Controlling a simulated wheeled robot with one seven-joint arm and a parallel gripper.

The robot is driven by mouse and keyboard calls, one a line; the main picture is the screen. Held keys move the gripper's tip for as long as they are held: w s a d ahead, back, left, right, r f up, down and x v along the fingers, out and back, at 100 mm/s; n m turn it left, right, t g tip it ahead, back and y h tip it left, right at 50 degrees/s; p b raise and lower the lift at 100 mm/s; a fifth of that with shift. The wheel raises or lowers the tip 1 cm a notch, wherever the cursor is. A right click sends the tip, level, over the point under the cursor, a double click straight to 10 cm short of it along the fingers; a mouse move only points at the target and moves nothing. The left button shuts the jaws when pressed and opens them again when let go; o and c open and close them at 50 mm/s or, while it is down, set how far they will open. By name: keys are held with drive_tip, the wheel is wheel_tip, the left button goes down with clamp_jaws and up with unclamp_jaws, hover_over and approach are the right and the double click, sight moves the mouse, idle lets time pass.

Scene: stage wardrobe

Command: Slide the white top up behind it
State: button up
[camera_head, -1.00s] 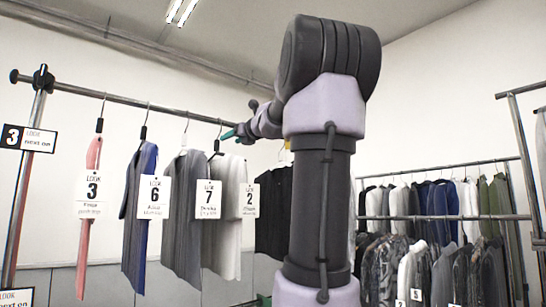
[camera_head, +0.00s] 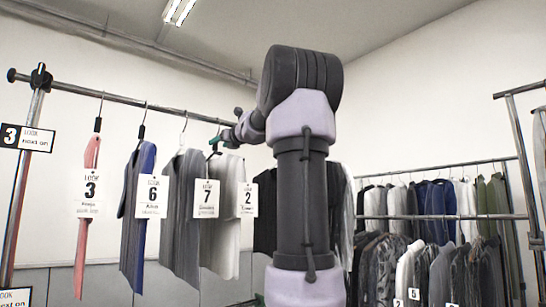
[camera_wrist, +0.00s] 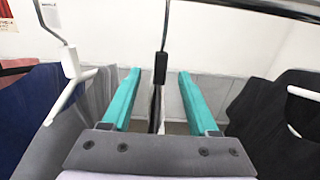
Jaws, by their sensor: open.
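The white top (camera_head: 222,225) hangs on the left rail between the grey top (camera_head: 182,215) tagged 7 and a dark garment (camera_head: 265,210). A card with a 2 (camera_head: 248,200) shows at its right edge. My gripper (camera_head: 217,141) is at its hanger, just under the rail. In the wrist view, my gripper's two teal fingers (camera_wrist: 159,76) are open, one on each side of the hanger's black neck (camera_wrist: 161,66), with gaps on both sides. The garment below is seen nearly edge-on and is mostly hidden by my gripper.
The pink (camera_head: 87,215) and blue-grey (camera_head: 138,215) garments hang farther left on the rail (camera_head: 120,101). A white hanger (camera_wrist: 71,65) is close left of my fingers, and a dark garment (camera_wrist: 270,115) is to the right. A full two-tier rack (camera_head: 440,217) stands at the right.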

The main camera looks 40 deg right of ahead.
sight(216, 145)
drive_tip(key=shift+w, duration=2.1)
drive_tip(key=d, duration=2.6)
drive_tip(key=shift+w+d, duration=0.3)
drive_tip(key=shift+w, duration=0.15)
drive_tip(key=shift+a, duration=0.1)
drive_tip(key=s, duration=1.3)
drive_tip(key=shift+a, duration=0.25)
drive_tip(key=shift+s, duration=0.15)
